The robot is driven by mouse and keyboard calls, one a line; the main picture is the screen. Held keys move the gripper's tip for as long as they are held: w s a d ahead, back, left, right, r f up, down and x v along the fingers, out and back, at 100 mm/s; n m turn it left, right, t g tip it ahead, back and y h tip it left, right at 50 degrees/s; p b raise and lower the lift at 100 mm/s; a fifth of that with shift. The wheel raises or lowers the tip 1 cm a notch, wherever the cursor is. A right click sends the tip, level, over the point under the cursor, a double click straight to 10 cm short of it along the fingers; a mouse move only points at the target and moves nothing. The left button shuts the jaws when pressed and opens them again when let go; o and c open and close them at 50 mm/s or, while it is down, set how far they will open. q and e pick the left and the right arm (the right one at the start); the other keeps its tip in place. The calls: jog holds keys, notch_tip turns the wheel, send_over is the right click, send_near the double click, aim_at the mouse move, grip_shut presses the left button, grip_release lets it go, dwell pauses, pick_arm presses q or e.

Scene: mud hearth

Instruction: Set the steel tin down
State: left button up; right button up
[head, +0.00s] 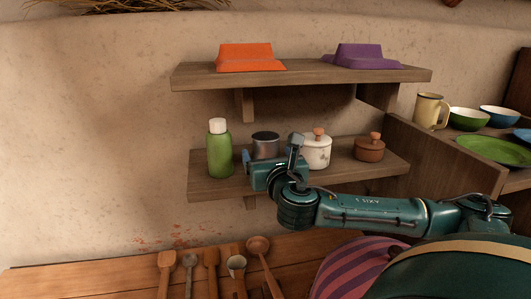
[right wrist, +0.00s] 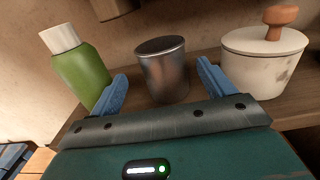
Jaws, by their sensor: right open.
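The steel tin (head: 265,143) stands upright on the lower wooden shelf (head: 226,187), between a green bottle and a white lidded pot. It also shows in the right wrist view (right wrist: 163,72), upright just beyond the fingers. My right gripper (head: 283,160) is in front of the tin at the shelf; its blue fingers (right wrist: 161,85) are spread wide and empty, one to each side of the tin in the picture. I see clear space between the fingers and the tin. In the head view the gripper hides the tin's lower part. My left gripper is not in view.
The green bottle (head: 220,151) stands close left of the tin. The white lidded pot (head: 317,152) and a brown lidded pot (head: 369,148) stand to its right. The upper shelf (head: 305,75) overhangs, carrying orange and purple objects.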

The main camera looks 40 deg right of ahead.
aim_at(269, 152)
jog(key=x, duration=0.2)
jog(key=p+x, duration=0.1)
jog(key=x, duration=0.2)
jog(key=shift+d+f, duration=0.25)
jog(key=shift+s, duration=0.1)
jog(key=c, duration=1.1)
jog(key=shift+c, duration=0.2)
jog(key=shift+d+r+p, duration=0.1)
jog(key=shift+p, duration=0.2)
